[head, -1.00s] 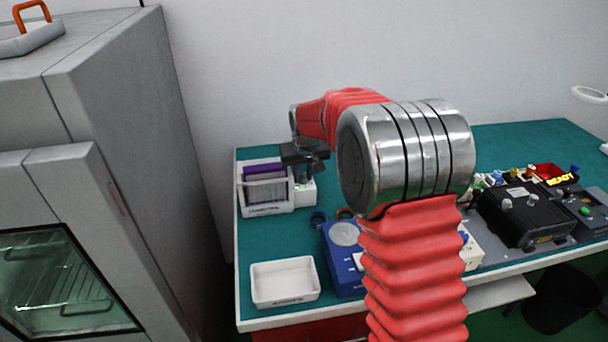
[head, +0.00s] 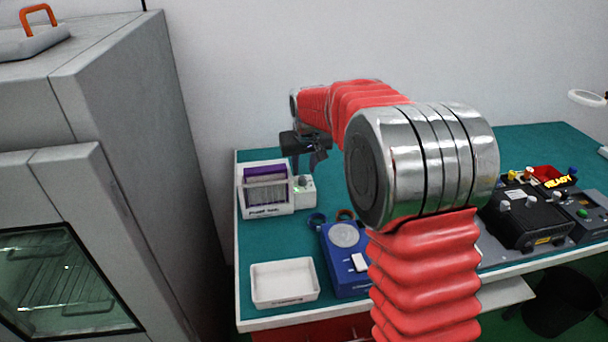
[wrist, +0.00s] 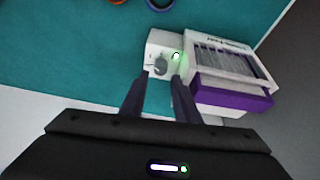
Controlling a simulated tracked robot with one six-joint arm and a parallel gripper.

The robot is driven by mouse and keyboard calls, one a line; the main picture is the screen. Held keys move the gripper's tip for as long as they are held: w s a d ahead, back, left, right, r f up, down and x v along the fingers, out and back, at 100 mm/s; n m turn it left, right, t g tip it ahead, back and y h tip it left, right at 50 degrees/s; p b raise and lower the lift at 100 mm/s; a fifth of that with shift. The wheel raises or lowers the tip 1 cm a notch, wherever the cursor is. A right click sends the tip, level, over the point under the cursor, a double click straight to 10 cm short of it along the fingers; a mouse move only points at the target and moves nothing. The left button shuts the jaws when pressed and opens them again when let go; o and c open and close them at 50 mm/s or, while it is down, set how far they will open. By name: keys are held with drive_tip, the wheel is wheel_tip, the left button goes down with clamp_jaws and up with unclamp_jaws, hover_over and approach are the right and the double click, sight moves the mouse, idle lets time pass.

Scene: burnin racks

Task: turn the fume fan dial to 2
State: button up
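The fume fan (head: 267,208) is a white box with a purple filter at the back left of the bench. A small white control box (head: 304,197) with a grey dial (head: 301,181) stands against its right side. In the wrist view the dial (wrist: 160,66) shows on the control box, beside a lit green light (wrist: 176,56). I cannot read its setting. My gripper (wrist: 158,78) is open and empty, its two fingers apart, with the dial showing just beyond the fingertips. In the head view my gripper (head: 308,160) hangs above the control box, apart from it.
A white tray (head: 285,303) and a blue device (head: 349,262) with a round plate stand at the bench front. Dark and orange rings lie behind the device. A black unit (head: 528,222) is at the right. A grey cabinet (head: 150,130) stands left of the bench.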

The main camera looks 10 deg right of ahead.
drive_tip(key=shift+v, duration=1.2)
drive_tip(key=s+d+r, duration=0.1)
drive_tip(key=s+r, duration=0.3)
drive_tip(key=s, duration=0.5)
drive_tip(key=s+r, duration=0.4)
drive_tip(key=s, duration=0.6)
drive_tip(key=shift+m+t, duration=0.3)
drive_tip(key=shift+t, duration=0.2)
drive_tip(key=s+f, duration=0.1)
drive_tip(key=s, duration=0.6)
drive_tip(key=s+f, duration=0.1)
drive_tip(key=s, duration=0.6)
drive_tip(key=s+f, duration=0.2)
drive_tip(key=s, duration=0.5)
drive_tip(key=shift+d, duration=0.3)
drive_tip(key=shift+s, duration=0.2)
